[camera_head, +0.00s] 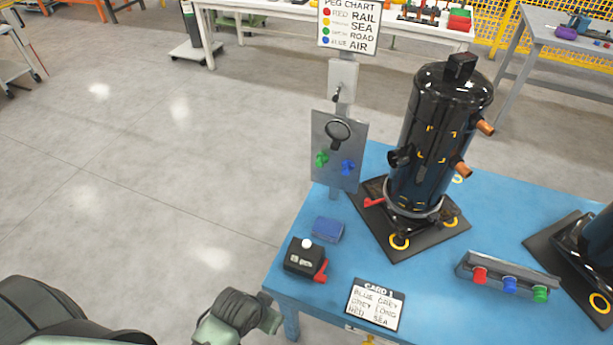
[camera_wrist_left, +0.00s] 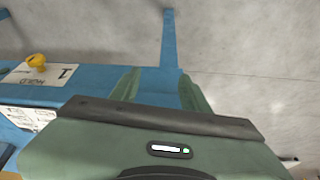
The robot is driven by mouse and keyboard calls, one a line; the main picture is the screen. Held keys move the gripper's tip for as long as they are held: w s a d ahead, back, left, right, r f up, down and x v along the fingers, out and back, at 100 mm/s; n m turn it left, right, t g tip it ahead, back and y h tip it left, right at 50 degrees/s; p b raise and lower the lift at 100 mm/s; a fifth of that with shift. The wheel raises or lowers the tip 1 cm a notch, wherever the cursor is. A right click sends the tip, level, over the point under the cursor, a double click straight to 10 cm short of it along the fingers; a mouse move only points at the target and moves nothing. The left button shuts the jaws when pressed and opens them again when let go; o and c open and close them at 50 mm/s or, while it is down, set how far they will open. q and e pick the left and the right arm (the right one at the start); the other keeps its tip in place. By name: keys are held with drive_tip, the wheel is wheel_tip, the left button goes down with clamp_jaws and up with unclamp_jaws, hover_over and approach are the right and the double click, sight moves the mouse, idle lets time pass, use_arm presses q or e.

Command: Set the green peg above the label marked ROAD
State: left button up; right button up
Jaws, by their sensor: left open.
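A green peg (camera_head: 541,294) sits at the right end of a grey rack (camera_head: 465,264) on the blue table, beside a blue peg (camera_head: 509,285) and a red peg (camera_head: 480,275). A green knob-like piece (camera_head: 321,159) is on the upright grey panel, left of a blue one (camera_head: 347,168). The word ROAD (camera_head: 361,37) shows beside a green dot on the peg chart; I see no other ROAD label clearly. My left gripper (camera_head: 272,320) is off the table's left front corner. Its fingers (camera_wrist_left: 158,88) are apart and empty. My right gripper is not in view.
A black compressor (camera_head: 436,135) stands on a dark base behind the rack. A black box with a red lever (camera_head: 304,259), a blue block (camera_head: 327,230) and a card (camera_head: 375,304) occupy the table's left front. A yellow knob (camera_wrist_left: 37,61) is by the table edge.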

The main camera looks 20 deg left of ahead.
sight(318, 165)
use_arm(q)
drive_tip(key=w+r+t, duration=0.1)
drive_tip(key=w+r, duration=0.3)
drive_tip(key=w, duration=0.1)
drive_tip(key=w+r+n+t+h, duration=0.1)
drive_tip(key=w+r+t, duration=0.1)
drive_tip(key=w, duration=0.3)
drive_tip(key=w+r+t, duration=0.1)
drive_tip(key=w+r, duration=0.4)
drive_tip(key=shift+w+d+r+t, duration=0.15)
drive_tip(key=shift+w+r+t, duration=0.05)
drive_tip(key=shift+r+t, duration=0.2)
drive_tip(key=w+a+r+n+t, duration=0.1)
drive_tip(key=w+r+t, duration=0.1)
drive_tip(key=w+r, duration=0.35)
drive_tip(key=w+r+n+t, duration=0.2)
drive_tip(key=w+r+t, duration=0.1)
drive_tip(key=w, duration=0.5)
drive_tip(key=shift+h, duration=0.3)
drive_tip(key=x, duration=0.7)
drive_tip(key=shift+w+a+r, duration=0.1)
drive_tip(key=shift+w, duration=0.35)
clamp_jaws()
